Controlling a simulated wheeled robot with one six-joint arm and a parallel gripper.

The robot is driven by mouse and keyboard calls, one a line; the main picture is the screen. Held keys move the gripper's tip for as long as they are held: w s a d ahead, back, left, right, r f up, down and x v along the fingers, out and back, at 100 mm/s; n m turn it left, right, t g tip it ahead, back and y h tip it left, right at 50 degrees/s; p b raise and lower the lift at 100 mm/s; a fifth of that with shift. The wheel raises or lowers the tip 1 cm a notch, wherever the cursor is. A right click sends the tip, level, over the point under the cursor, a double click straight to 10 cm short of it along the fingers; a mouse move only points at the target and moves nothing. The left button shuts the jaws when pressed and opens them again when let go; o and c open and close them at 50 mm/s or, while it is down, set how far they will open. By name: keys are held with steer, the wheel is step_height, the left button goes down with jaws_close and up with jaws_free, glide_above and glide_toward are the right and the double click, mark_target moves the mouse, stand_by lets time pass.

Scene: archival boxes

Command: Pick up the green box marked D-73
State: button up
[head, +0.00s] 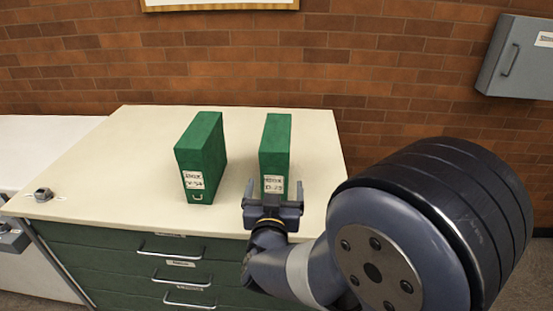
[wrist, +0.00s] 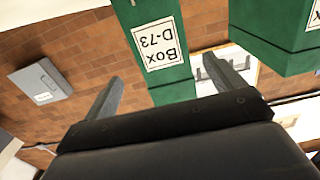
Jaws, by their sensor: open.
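Two green boxes stand upright on the cream cabinet top (head: 110,165). The right one (head: 276,142) has a white label that reads D-73 clearly in the wrist view (wrist: 160,85). The left green box (head: 205,150) has a label that is hard to read; part of it shows at the upper right of the wrist view (wrist: 275,30). My gripper (head: 273,190) is open and empty, in front of the D-73 box's label face. In the wrist view my two fingers (wrist: 168,88) point toward that box, one to each side of its label. The box's lower front is partly hidden behind my gripper.
Green drawers (head: 130,260) with metal handles are under the cabinet top. A small metal object (head: 43,194) lies at its left front edge. A brick wall stands behind, with a grey wall box (head: 518,58) at right. The gap between the boxes is clear.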

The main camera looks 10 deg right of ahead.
mark_target(276, 178)
steer(key=x, duration=0.4)
steer(key=shift+w, duration=0.2)
steer(key=x, duration=0.5)
steer(key=shift+w+a+f+p, duration=0.1)
steer(key=shift+a+f+p, duration=0.1)
steer(key=shift+f+p, duration=0.2)
steer(key=shift+c, duration=0.2)
steer(key=shift+r, duration=0.15)
steer(key=c, duration=1.5)
